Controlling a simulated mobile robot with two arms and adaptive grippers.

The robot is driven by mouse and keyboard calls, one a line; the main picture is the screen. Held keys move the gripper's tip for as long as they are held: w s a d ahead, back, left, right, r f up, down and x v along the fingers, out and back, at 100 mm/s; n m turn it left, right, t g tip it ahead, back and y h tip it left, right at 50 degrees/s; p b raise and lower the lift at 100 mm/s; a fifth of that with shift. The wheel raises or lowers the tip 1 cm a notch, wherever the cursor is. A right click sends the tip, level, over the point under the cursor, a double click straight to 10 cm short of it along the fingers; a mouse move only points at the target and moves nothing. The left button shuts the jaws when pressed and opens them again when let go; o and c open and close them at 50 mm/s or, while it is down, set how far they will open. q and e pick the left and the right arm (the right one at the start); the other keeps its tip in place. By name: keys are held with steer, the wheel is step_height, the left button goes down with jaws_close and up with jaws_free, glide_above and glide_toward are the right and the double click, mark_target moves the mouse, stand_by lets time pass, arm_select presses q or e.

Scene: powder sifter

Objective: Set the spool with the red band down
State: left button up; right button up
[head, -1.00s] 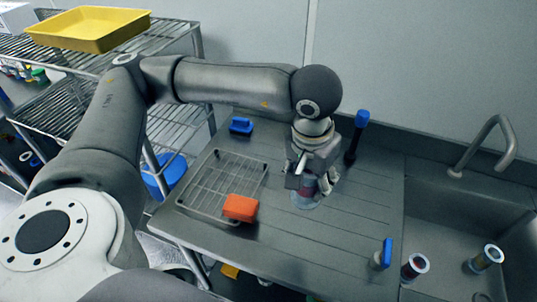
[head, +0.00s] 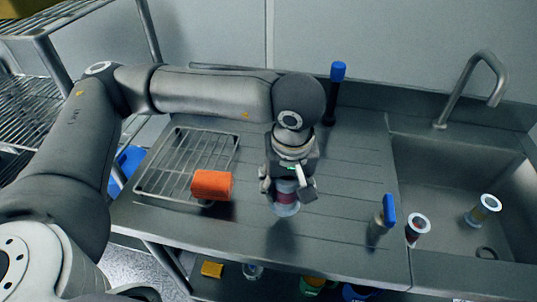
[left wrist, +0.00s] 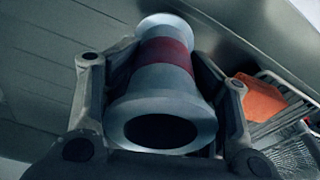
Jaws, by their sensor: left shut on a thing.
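The spool with the red band (head: 284,207) is pale with wide flanged ends. My left gripper (head: 287,186) is shut on it over the ridged steel drainboard (head: 335,220). The spool points down, and a shadow lies on the board in front of it; I cannot tell exactly how large the gap to the board is. In the left wrist view the red-banded spool (left wrist: 165,62) sits between both fingers, its hollow near end facing the camera. My right gripper is not in view.
A wire rack (head: 165,170) with an orange block (head: 211,185) is to the left. A blue-handled tool (head: 387,215) and a dark-banded spool (head: 416,229) are to the right. A blue-topped black tool (head: 334,95) stands behind.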

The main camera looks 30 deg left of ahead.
arm_select(q)
steer(key=s+d+r+n+g+p, duration=0.1)
steer(key=s+d+r+n+p, duration=0.2)
steer(key=d+n, duration=0.5)
steer(key=s+d+r+n+g+p, duration=0.25)
steer(key=d+r+n, duration=0.2)
steer(key=n, duration=0.65)
steer(key=shift+n+t, duration=0.3)
steer(key=shift+t, duration=0.05)
steer(key=w+a+f+p, duration=0.1)
steer(key=w+a+f, duration=0.2)
steer(key=w+a+f+p, duration=0.2)
steer(key=w+a+f, duration=0.1)
steer(key=a, duration=0.1)
steer(key=w+a+f+p, duration=0.1)
steer(key=w+a+f, duration=0.2)
steer(key=shift+w+a+p, duration=0.2)
steer(key=shift+a+p, duration=0.1)
steer(key=shift+a, duration=0.05)
steer(key=f, duration=0.1)
steer(key=f+p, duration=0.2)
steer(key=shift+w+a, duration=0.15)
steer(key=shift+a, duration=0.1)
steer(key=shift+f, duration=0.4)
steer(key=shift+f, duration=0.1)
